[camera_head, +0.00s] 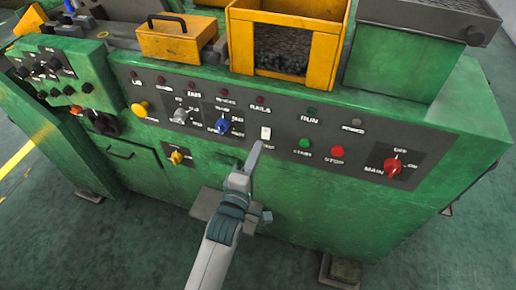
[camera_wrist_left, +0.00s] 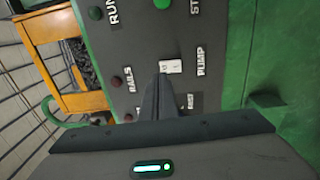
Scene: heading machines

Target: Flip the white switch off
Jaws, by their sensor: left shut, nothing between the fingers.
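The white switch (camera_head: 266,133) sits on the dark control panel (camera_head: 205,95) of the green machine, right of the blue knob (camera_head: 222,126). My left gripper (camera_head: 255,150) is shut and empty, with its tips just below the switch in the head view. In the left wrist view the switch (camera_wrist_left: 171,67) lies right at the tips of the shut fingers (camera_wrist_left: 160,80), beside the PUMP label. I cannot tell whether the tips touch it. The switch is too small to read its position surely. My right gripper is not in view.
Close by on the panel are the green START button (camera_head: 305,143), the red STOP button (camera_head: 337,151) and the red MAIN knob (camera_head: 392,165). A yellow knob (camera_head: 176,157) is lower left. A yellow bin (camera_head: 240,45) stands above the panel.

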